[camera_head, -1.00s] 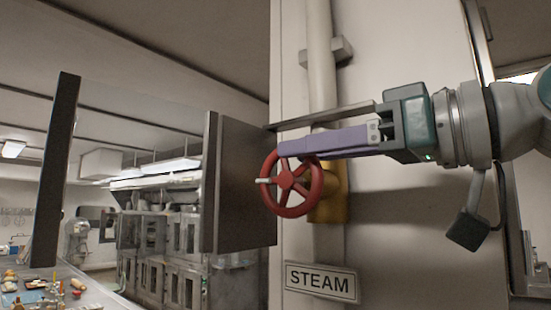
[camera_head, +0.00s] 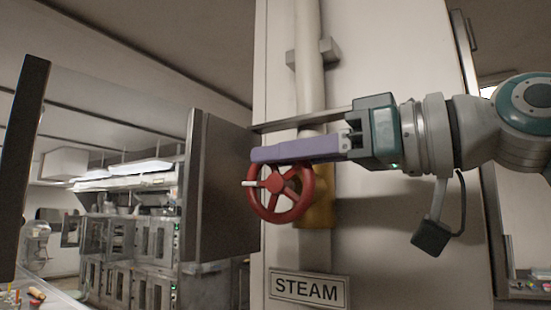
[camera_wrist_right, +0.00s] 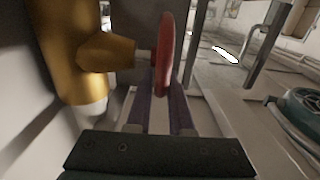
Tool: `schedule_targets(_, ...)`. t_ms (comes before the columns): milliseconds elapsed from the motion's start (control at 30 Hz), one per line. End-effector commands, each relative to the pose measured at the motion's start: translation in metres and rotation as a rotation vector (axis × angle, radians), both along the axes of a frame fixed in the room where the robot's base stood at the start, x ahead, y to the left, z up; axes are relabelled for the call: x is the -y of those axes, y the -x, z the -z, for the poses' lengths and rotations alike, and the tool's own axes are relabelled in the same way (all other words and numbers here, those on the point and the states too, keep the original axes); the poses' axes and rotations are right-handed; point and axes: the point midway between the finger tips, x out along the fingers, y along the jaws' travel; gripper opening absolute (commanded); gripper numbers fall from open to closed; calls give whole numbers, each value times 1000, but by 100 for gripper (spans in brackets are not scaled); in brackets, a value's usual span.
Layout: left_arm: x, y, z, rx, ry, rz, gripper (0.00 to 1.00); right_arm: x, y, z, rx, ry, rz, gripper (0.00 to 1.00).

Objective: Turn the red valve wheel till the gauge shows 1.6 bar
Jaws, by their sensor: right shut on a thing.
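The red valve wheel (camera_head: 273,183) stands on a brass valve body (camera_head: 318,205) on a pale vertical pipe. No gauge shows in either view. My left gripper is not in view.
A STEAM sign (camera_head: 308,288) is fixed below the valve. A dark panel (camera_head: 220,190) stands left of the wheel. The pale pipe (camera_head: 310,80) runs up the wall above. Steel ovens (camera_head: 125,250) stand further back at left.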

Motion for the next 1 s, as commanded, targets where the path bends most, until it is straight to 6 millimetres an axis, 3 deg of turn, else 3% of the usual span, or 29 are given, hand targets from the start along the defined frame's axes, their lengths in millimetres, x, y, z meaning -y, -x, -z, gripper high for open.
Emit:
schedule_targets(167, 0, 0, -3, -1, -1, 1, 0, 0, 0, -2, -4, 8, 0, 0)
schedule_targets(400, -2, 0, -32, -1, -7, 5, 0, -5, -3, -6, -89, 138, -1, 0)
schedule_targets(767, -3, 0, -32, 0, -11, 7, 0, -5, -3, 0, -107, 160, 0, 0)
schedule_targets(800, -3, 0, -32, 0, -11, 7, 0, -5, -3, 0, -107, 160, 0, 24)
schedule_targets(867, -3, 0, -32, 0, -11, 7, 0, -5, -3, 0, -107, 160, 0, 31)
schedule_targets(1000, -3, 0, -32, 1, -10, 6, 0, -5, -3, 0, -106, 160, 0, 32)
